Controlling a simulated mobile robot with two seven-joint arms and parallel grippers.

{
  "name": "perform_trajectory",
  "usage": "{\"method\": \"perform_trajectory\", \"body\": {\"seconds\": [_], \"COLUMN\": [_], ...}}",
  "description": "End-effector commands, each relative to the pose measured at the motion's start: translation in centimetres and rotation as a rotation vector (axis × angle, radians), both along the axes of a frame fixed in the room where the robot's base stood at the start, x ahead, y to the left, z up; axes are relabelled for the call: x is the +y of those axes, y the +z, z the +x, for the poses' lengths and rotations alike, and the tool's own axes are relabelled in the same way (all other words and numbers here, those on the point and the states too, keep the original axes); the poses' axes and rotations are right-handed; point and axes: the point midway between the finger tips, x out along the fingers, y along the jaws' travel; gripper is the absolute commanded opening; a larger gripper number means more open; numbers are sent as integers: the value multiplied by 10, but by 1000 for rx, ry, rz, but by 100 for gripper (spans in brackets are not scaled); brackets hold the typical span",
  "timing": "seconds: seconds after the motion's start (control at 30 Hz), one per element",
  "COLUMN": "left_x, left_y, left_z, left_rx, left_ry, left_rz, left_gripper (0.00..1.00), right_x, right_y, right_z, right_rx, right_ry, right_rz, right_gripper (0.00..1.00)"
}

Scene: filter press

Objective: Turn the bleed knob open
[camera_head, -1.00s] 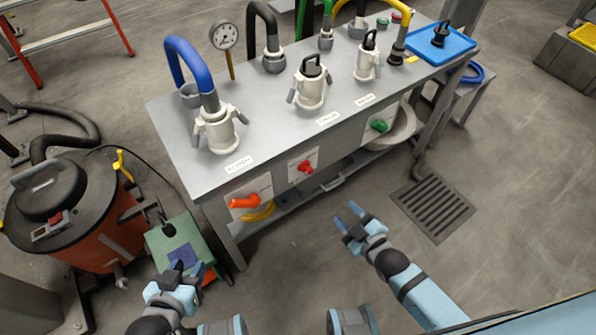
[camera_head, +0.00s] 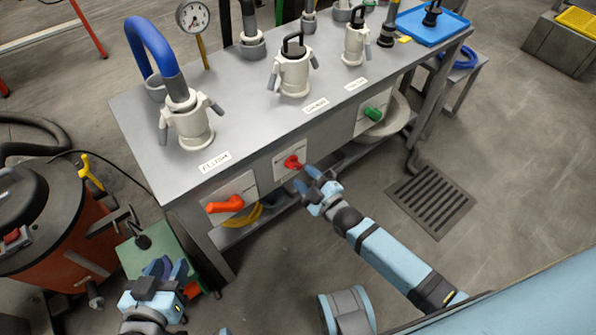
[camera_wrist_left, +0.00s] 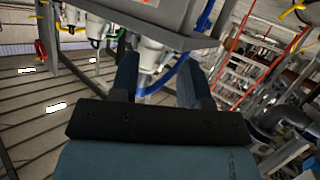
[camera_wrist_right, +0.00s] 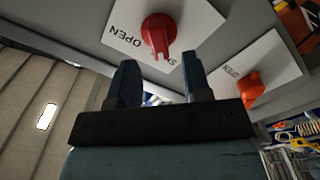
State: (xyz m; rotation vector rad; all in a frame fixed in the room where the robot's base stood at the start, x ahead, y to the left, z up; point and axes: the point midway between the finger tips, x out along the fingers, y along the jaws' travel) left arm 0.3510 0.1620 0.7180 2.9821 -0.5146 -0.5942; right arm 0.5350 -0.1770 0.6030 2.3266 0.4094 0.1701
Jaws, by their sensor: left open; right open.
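A red knob (camera_head: 292,162) sits on a white plate on the front of the grey bench. It also shows in the right wrist view (camera_wrist_right: 158,28), its handle pointing down there, toward partly hidden lettering, with "OPEN" beside it. An orange-red lever knob (camera_head: 225,205) is on a plate to its left, and a green knob (camera_head: 373,114) is to its right. I cannot read which one is named bleed. My right gripper (camera_head: 314,180) is open and empty, just in front of and below the red knob. My left gripper (camera_head: 166,268) is open and empty at lower left.
White valve fittings stand on the bench top (camera_head: 240,120), one with a blue hose (camera_head: 153,50). An orange drum (camera_head: 60,235) and a green box (camera_head: 150,250) are near my left arm. The floor right of my right arm is clear around a drain grate (camera_head: 432,200).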

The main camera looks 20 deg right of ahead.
Motion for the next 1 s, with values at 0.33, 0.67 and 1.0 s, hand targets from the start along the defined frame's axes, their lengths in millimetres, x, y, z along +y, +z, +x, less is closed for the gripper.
{"method": "perform_trajectory", "body": {"seconds": [0.33,0.67,1.0], "left_x": [-9,-9,-10], "left_y": [27,27,22], "left_z": [11,11,9], "left_rx": [-106,-106,-91], "left_ry": [-25,-22,-20], "left_rz": [-37,-43,-42], "left_gripper": [43,43,43], "right_x": [12,13,13], "right_y": [0,0,0], "right_z": [34,35,35], "right_rx": [1,1,2], "right_ry": [-1,-1,-1], "right_rz": [0,0,4], "right_gripper": [45,33,0]}}
